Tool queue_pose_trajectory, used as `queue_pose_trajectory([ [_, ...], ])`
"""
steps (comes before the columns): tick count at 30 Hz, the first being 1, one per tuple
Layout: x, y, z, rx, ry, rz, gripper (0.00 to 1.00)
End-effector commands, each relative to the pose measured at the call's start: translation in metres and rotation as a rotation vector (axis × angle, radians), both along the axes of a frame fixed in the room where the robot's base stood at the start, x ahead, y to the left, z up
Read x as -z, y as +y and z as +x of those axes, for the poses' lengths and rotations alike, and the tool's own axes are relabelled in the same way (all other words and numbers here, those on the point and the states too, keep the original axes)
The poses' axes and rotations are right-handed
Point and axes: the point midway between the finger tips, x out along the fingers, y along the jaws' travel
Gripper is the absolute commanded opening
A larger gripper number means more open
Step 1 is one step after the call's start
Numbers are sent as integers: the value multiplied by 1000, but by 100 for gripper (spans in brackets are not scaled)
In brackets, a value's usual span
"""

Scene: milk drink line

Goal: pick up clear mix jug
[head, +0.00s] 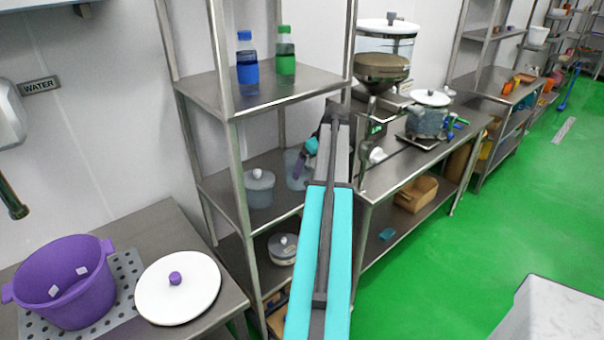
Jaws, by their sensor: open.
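A clear jug-like vessel (292,180) stands on the middle shelf of the steel rack, partly hidden behind my arm. It looks like the clear mix jug, but I cannot be sure. My gripper (301,167) reaches in from the right at the top of this vessel, with teal and dark parts showing. It is open. The fingertips are small and overlap the vessel's upper part, so I cannot tell whether they touch it.
A clear pot with a white lid (259,190) stands close left of the vessel. Blue-labelled (247,66) and green-labelled (286,58) bottles stand on the shelf above. Rack posts flank the arm. A purple pot (66,285) and white lid (178,290) are at left. The green floor (440,250) is open at right.

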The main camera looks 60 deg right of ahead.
Motion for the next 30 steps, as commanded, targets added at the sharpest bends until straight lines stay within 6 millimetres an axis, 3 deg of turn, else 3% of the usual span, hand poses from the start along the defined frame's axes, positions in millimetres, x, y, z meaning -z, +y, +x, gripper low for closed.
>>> queue_pose_trajectory([
  [4, -1, -3, 9, 1, 0, 0, 98],
  [17, -1, -4, 12, 2, 0, 1, 98],
  [30, -1, -15, 59, 1, 0, 2, 98],
])
